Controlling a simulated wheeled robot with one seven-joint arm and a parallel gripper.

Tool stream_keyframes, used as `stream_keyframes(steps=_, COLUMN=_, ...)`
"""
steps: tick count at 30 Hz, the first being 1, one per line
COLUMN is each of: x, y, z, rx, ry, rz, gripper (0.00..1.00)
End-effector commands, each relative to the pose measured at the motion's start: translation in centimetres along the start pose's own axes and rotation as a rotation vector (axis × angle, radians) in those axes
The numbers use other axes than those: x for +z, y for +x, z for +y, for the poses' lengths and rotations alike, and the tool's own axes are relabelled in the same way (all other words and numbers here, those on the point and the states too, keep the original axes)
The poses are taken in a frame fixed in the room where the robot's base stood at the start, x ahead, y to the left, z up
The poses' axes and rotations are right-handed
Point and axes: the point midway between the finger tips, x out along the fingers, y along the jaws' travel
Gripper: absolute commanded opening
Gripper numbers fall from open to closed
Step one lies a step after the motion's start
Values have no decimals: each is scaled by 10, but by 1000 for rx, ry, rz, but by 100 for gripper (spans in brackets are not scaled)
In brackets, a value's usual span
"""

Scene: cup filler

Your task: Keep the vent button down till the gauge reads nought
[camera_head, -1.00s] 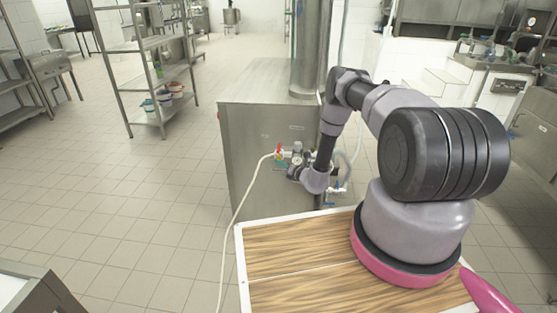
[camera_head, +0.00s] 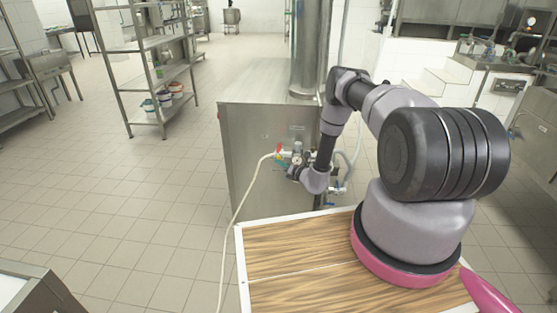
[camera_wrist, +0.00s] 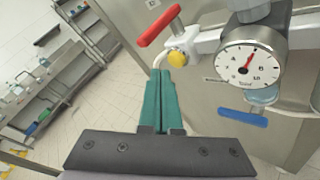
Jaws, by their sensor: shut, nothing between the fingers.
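The round white gauge (camera_wrist: 251,62) is at the upper right in the wrist view. Its red needle points up and slightly right on the tilted dial; I cannot read an exact value. A yellow round button (camera_wrist: 178,58), likely the vent button, sits on the pipe fitting to its left. My gripper (camera_wrist: 160,72) is shut and empty, its teal fingers side by side. The fingertips are just below and left of the button; I cannot tell whether they touch it or whether it is pressed. In the head view, my wrist partly hides the fittings.
A red lever (camera_wrist: 160,25) is above the button, and a blue lever (camera_wrist: 243,118) is below the gauge. The fittings are on a steel tank (camera_head: 255,150) with a pale hose (camera_head: 240,205). A shelf rack (camera_head: 150,75) stands to the left beyond open tiled floor.

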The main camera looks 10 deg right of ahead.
Motion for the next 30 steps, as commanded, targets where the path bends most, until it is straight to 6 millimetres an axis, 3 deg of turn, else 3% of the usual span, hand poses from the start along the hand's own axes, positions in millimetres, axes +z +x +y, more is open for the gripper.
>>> stream_keyframes(steps=30, x=4, y=6, z=-4, rx=0, ry=0, rz=0, gripper=0)
